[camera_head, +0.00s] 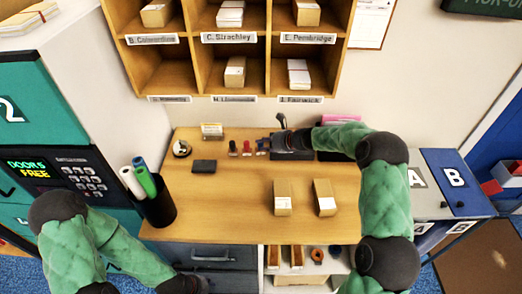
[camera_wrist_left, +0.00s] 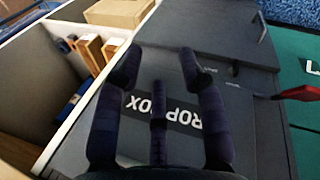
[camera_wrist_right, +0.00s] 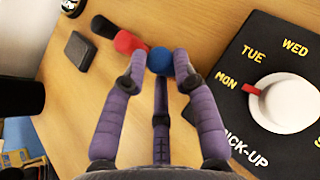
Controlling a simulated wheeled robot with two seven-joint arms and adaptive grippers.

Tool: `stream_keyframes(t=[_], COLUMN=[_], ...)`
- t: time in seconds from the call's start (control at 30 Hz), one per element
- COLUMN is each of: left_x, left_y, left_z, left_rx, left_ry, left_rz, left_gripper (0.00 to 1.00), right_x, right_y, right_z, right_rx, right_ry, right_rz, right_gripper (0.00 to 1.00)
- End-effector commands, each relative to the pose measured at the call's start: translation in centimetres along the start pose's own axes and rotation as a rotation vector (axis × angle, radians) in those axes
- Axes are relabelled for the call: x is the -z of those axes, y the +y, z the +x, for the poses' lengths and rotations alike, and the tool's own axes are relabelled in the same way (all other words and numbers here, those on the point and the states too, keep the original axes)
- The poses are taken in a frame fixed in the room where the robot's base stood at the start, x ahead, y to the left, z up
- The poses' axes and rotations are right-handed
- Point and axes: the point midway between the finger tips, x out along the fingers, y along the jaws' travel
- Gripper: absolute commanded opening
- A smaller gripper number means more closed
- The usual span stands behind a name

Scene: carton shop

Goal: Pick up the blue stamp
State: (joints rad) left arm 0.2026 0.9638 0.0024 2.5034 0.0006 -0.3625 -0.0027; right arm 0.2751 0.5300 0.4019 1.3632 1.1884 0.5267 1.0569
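The blue stamp (camera_wrist_right: 160,60) shows its round knob between the fingertips of my right gripper (camera_wrist_right: 160,72) in the right wrist view. The fingers are apart, one on each side of the knob; I cannot tell whether they touch it. In the head view my right gripper (camera_head: 270,143) reaches in from the right at the back of the desk and largely hides the blue stamp. A red stamp (camera_wrist_right: 126,41) and a dark stamp (camera_wrist_right: 104,27) stand to its left. My left gripper (camera_wrist_left: 158,68) is open and empty above a dark drop box (camera_wrist_left: 225,85).
A dial box (camera_wrist_right: 285,75) with a white knob stands right of my right gripper. A dark pad (camera_head: 204,166) lies left of the stamps. Two cartons (camera_head: 283,197) (camera_head: 324,197) stand on the desk (camera_head: 225,210). Pigeonholes (camera_head: 195,75) rise behind.

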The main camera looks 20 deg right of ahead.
Motion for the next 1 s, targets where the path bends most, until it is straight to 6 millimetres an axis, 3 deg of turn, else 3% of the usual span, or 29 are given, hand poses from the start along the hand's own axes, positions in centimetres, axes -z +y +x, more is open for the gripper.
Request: stream_keyframes(t=[0.47,0.67,0.9,1.0], left_x=[0.0,0.0,-0.1,-0.1], left_y=[0.1,0.4,0.9,0.7], left_z=[-0.2,-1.0,-2.6,-1.9], left_rx=[0.000,0.000,0.000,0.000], left_ry=[0.000,0.000,0.000,0.001], left_rz=[0.000,0.000,0.000,0.000], left_gripper=[0.40,0.40,0.40,0.40], right_x=[-0.4,-2.3,-6.3,-5.0], right_y=[0.1,0.3,0.4,2.3], right_z=[-0.5,-1.8,-4.7,-5.3], right_rx=[0.001,0.002,0.001,-0.001], right_ry=[-0.001,-0.002,-0.002,0.000], right_rz=[-0.001,-0.003,-0.002,0.001], right_gripper=[0.00,0.00,0.00,0.00])
